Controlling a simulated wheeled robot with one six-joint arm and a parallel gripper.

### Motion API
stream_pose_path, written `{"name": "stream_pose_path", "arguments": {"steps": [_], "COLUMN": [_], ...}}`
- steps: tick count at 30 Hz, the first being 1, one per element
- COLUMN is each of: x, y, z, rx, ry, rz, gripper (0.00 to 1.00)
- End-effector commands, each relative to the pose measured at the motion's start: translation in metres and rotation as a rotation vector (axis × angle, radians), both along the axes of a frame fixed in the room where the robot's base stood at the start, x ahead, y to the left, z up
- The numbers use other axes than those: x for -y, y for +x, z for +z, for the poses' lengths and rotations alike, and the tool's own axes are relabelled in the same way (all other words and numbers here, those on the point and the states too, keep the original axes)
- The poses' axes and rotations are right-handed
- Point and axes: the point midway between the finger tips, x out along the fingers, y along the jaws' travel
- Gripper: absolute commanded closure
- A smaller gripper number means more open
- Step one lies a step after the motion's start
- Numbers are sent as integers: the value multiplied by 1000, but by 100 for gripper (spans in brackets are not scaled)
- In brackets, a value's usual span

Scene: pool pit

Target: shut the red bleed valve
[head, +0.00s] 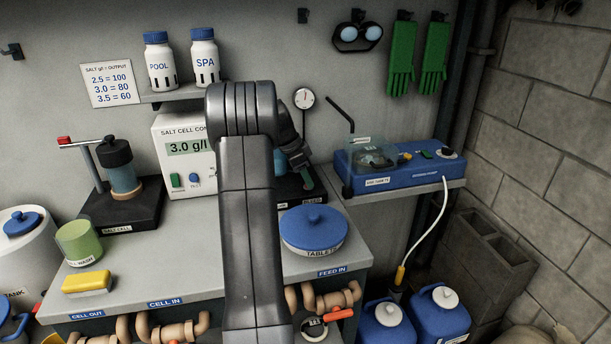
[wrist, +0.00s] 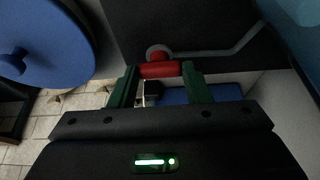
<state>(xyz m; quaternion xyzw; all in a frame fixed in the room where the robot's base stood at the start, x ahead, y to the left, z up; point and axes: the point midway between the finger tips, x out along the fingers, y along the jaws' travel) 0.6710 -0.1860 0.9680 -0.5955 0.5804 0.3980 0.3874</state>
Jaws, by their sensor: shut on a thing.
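The red bleed valve (wrist: 160,69) shows in the wrist view as a short red bar with a round hub behind it, at the end of a grey pipe on a dark base. My gripper (wrist: 160,78) has its two green fingers at either end of the red bar and is shut on it. In the head view my gripper (head: 303,178) reaches down behind my arm to the dark base at the back of the bench. The valve is hidden there by my arm and gripper.
A blue round lid (head: 314,229) lies close in front of my gripper. The salt cell controller (head: 184,155) stands left of my arm, and a blue pump unit (head: 405,167) sits on a shelf to the right. A yellow sponge (head: 87,283) lies at the front left.

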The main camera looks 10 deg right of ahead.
Motion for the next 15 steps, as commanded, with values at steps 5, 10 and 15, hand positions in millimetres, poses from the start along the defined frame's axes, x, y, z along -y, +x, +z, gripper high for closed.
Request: {"name": "stream_pose_path", "arguments": {"steps": [5,10,15], "x": [-1,-1,-1], "y": [0,0,0], "z": [0,0,0], "rx": [0,0,1], "ry": [1,2,2], "rz": [-9,-9,-8], "gripper": [79,79,41]}}
